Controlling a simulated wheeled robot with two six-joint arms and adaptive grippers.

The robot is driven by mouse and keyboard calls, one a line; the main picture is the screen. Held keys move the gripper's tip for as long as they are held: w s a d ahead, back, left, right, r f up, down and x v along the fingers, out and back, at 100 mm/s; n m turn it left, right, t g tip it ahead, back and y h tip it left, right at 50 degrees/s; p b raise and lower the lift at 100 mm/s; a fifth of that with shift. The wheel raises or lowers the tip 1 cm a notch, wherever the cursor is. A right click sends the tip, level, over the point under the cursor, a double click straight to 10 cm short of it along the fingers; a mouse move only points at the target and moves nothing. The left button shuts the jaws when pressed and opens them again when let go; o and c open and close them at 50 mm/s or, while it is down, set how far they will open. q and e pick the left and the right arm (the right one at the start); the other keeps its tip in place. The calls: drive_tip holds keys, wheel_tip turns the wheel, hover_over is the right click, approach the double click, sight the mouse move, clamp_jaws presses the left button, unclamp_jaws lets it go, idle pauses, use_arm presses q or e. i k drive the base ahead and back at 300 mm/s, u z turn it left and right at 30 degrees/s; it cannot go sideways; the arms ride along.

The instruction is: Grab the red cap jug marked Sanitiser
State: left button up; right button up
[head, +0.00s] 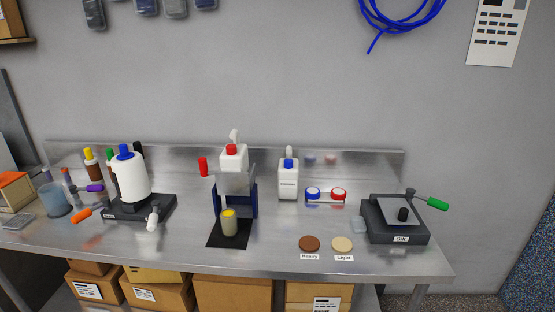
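A white jug with a red cap (234,160) stands upright in the middle of the workbench, in or behind a stand with blue sides (218,200). A grey panel hides its lower part, and I cannot read a Sanitiser label on it. A similar white jug with a blue cap (288,183) stands to its right, near the back of the bench. Neither of my grippers shows in the head view.
The steel bench (285,225) has a low back ledge. A large white blue-capped container (129,178) stands on a black base at left. A yellow-topped cup (229,223) stands before the stand. A black device (394,220) is at right.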

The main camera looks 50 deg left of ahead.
sight(234, 157)
drive_tip(key=u, duration=0.3)
drive_tip(key=i, duration=0.85)
drive_tip(key=u, duration=0.65)
